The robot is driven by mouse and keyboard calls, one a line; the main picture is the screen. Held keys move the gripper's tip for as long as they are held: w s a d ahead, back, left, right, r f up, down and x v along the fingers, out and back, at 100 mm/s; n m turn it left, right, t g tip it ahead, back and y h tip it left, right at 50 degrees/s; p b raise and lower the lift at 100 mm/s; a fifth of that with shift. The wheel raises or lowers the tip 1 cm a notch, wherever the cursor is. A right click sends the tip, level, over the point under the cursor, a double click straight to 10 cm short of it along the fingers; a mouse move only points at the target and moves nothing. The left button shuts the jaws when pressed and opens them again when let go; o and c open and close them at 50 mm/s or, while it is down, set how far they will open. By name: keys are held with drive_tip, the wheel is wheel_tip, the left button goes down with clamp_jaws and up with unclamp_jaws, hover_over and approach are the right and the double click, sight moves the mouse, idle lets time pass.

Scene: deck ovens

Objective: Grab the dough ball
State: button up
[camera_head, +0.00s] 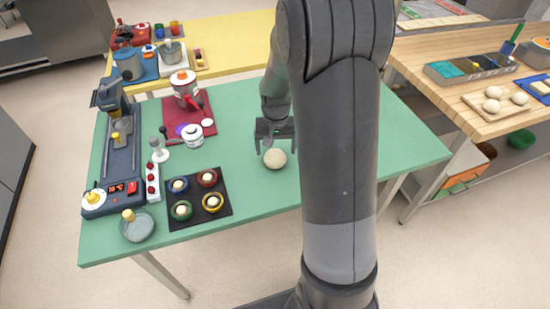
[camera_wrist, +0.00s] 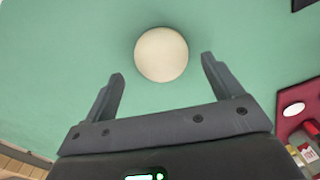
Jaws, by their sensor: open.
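A cream-coloured dough ball (camera_head: 275,158) rests on the green tabletop (camera_head: 240,115). It also shows in the wrist view (camera_wrist: 161,54), at the top middle. My gripper (camera_head: 275,148) is directly behind the ball in the head view. In the wrist view my gripper (camera_wrist: 161,70) is open and empty, its two fingers pointing at the ball. The ball lies between the lines of the fingers, mostly beyond the tips, with clear gaps on both sides. The head view does not show clearly how high the fingers are above the table.
A black tray (camera_head: 200,213) with several small coloured bowls lies to the left. A wooden counter (camera_head: 450,55) with more dough balls stands at the right. The table around the ball is clear.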

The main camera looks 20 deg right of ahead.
sight(275, 153)
wheel_tip(275, 153, down, 4)
drive_tip(key=shift+a+r, duration=0.15)
drive_tip(key=shift+r, duration=0.05)
drive_tip(key=c, duration=1.1)
